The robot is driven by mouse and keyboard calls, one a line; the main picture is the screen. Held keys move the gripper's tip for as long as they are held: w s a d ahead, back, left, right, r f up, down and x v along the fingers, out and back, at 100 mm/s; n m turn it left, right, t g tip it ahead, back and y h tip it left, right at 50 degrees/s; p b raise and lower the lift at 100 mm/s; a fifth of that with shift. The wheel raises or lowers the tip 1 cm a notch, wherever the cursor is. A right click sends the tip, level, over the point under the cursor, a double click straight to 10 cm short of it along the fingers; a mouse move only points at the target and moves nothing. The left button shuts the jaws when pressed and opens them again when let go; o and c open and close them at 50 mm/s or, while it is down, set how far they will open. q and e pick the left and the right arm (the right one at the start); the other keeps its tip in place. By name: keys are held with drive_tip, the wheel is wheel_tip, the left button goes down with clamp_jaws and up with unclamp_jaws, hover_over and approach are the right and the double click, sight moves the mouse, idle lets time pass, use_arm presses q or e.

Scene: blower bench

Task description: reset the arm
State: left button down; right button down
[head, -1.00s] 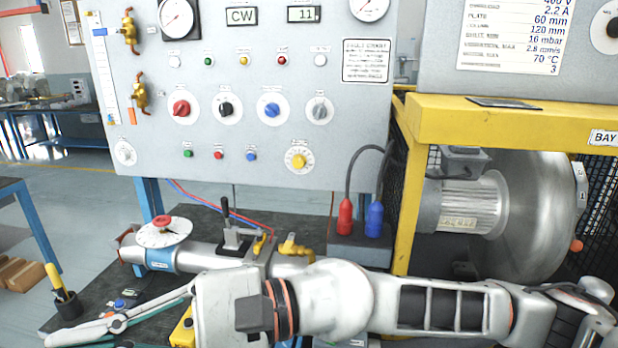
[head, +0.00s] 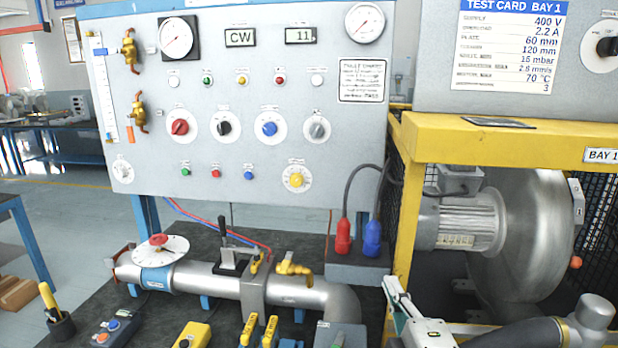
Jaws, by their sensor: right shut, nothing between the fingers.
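My right gripper (head: 392,286) shows at the bottom, right of centre. Its arm comes in from the lower right corner. The fingers are shut and empty, and point up and left in the picture. They appear in front of the dark bench mat, beside the yellow frame's post, and I see no contact with anything. My left gripper is out of view.
A grey control panel (head: 250,130) with knobs and gauges stands at the back. A silver pipe (head: 210,282) with valves crosses the bench. Red and blue plugs (head: 343,237) stand near my gripper. A blower (head: 520,235) sits inside the yellow frame (head: 480,140).

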drive_tip(key=s+d+f+m+g+h, duration=0.2)
drive_tip(key=s+d+f+m+g, duration=0.1)
drive_tip(key=d+f, duration=0.3)
drive_tip(key=s+d+f+m+g+h, duration=0.25)
drive_tip(key=d+f, duration=0.25)
drive_tip(key=f, duration=0.3)
drive_tip(key=s+d+f+m+g+h, duration=0.1)
drive_tip(key=s+d+f+m+g, duration=0.15)
drive_tip(key=s+d+f, duration=0.45)
drive_tip(key=s+d+f+m+g, duration=0.25)
drive_tip(key=s+f, duration=0.25)
drive_tip(key=s, duration=0.4)
drive_tip(key=w+a+f+m+t+y, duration=0.2)
drive_tip(key=a+f+y, duration=0.5)
drive_tip(key=a+f, duration=0.7)
drive_tip(key=shift+a+t, duration=0.45)
drive_tip(key=shift+a, duration=0.45)
